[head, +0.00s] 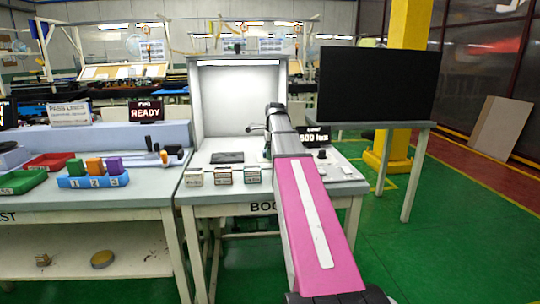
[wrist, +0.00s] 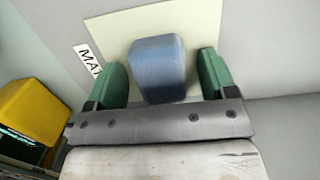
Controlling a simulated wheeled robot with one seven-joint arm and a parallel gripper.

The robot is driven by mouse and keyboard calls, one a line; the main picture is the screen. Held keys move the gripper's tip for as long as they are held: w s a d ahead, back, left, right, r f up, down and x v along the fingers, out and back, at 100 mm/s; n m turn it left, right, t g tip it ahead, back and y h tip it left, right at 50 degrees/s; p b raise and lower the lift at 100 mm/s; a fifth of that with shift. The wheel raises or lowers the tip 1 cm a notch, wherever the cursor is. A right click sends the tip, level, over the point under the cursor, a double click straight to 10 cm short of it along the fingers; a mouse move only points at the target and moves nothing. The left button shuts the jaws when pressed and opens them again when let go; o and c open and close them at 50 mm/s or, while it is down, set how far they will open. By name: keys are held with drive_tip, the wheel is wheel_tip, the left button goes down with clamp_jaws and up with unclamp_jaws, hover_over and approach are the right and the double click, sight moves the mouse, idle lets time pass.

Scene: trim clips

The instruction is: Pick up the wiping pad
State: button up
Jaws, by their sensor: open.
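A blue block-shaped pad (wrist: 158,68), which I take to be the wiping pad, shows in the wrist view over a cream mat (wrist: 200,28). My gripper (wrist: 161,62) is open, with one green finger on each side of the pad. Small gaps show between the pad and both fingers, so the pad is not gripped. Whether the pad rests flat on the mat is hard to tell. In the head view my arm reaches to the lit booth, and I cannot make out the pad there.
A label (wrist: 88,60) starting "MAT" lies left of the pad. A yellow object (wrist: 35,110) is at the wrist view's left. In the head view, the booth table (head: 225,180) carries a dark flat item (head: 227,157) and small labelled boxes (head: 223,176). A black screen (head: 377,84) stands right.

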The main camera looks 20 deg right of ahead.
drive_tip(key=c, duration=1)
drive_tip(key=shift+r, duration=0.1)
drive_tip(key=shift+r, duration=0.5)
drive_tip(key=r, duration=0.3)
drive_tip(key=shift+s+a+r, duration=0.3)
drive_tip(key=shift+s+a, duration=0.05)
drive_tip(key=shift+s, duration=0.05)
drive_tip(key=s+a+r, duration=0.4)
drive_tip(key=a, duration=0.1)
drive_tip(key=s+a+r, duration=0.2)
drive_tip(key=s+a, duration=0.1)
drive_tip(key=shift+r, duration=0.15)
drive_tip(key=shift+o, duration=0.3)
drive_tip(key=shift+w, duration=0.1)
